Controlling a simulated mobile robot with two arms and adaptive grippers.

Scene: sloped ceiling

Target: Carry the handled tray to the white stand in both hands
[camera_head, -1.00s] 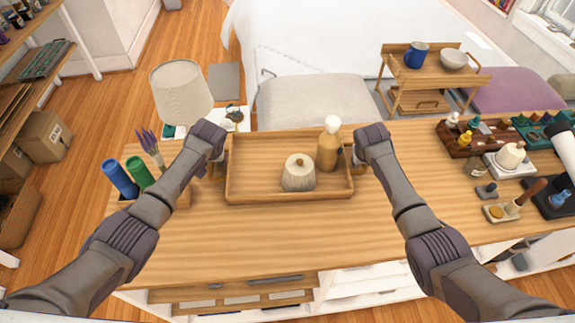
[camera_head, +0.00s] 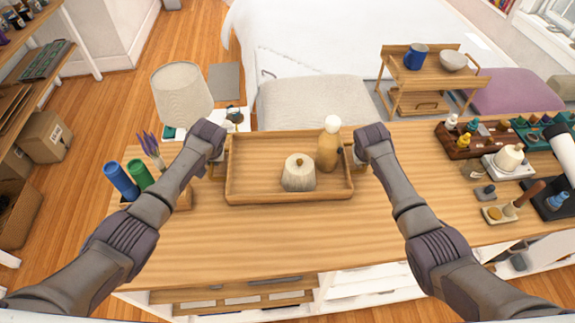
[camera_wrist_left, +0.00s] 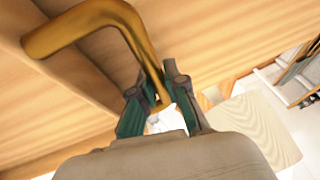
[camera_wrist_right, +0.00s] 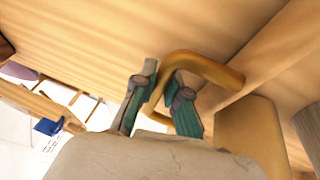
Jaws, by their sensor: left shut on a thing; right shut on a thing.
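The wooden tray (camera_head: 290,197) is at the table's far edge, level as far as I can tell. A ribbed jar with a knob lid (camera_head: 298,174) and a tan bottle with a white round top (camera_head: 328,150) stand upright in its right half. My left gripper (camera_head: 217,163) is at its left end, shut on a brass handle (camera_wrist_left: 85,22). My right gripper (camera_head: 357,160) is at its right end, shut on the other handle (camera_wrist_right: 205,62). I cannot tell if the tray touches the table. A white top (camera_head: 240,122) shows beyond the table near the lamp; whether it is the stand is unclear.
The table (camera_head: 290,240) is bare in front of the tray. A lamp (camera_head: 181,93) and a caddy with blue and green tubes (camera_head: 182,200) are at left. Small boards and bottles crowd the right end (camera_head: 500,165). A cushioned bench (camera_head: 310,98) and a wooden cart (camera_head: 425,100) stand behind.

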